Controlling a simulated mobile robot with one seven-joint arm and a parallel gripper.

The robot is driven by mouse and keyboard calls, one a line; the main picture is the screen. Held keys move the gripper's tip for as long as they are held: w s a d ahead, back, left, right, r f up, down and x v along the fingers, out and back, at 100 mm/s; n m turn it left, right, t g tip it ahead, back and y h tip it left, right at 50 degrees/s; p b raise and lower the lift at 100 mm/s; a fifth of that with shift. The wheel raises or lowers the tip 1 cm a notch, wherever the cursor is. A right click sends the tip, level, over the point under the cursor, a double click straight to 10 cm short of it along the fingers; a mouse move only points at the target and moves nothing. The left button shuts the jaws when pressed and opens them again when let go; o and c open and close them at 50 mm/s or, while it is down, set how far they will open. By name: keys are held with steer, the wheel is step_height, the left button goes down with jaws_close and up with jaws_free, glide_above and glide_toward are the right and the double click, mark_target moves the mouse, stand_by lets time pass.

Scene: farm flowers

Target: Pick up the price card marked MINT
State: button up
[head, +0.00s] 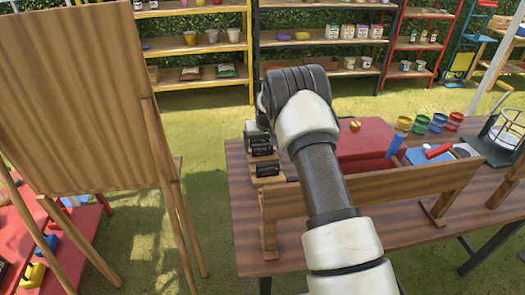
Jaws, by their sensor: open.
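Several small black price cards stand in a short column at the left end of the wooden table. The front card (267,170) and the one behind it (262,150) carry pale lettering that is too small to read, so I cannot tell which is marked MINT. Another dark card or block is partly seen behind them. My arm reaches forward over the table, and its dark wrist end is above and just right of the cards. My gripper's fingers are hidden behind the arm.
A wooden rail (375,195) runs along the front of the table (245,215). A red surface (365,143), a blue cylinder (395,144) and several coloured pots (437,122) lie to the right. A large wooden easel board (70,95) stands left. Grass separates it from the table.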

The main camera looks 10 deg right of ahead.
steer(key=c, duration=1.1)
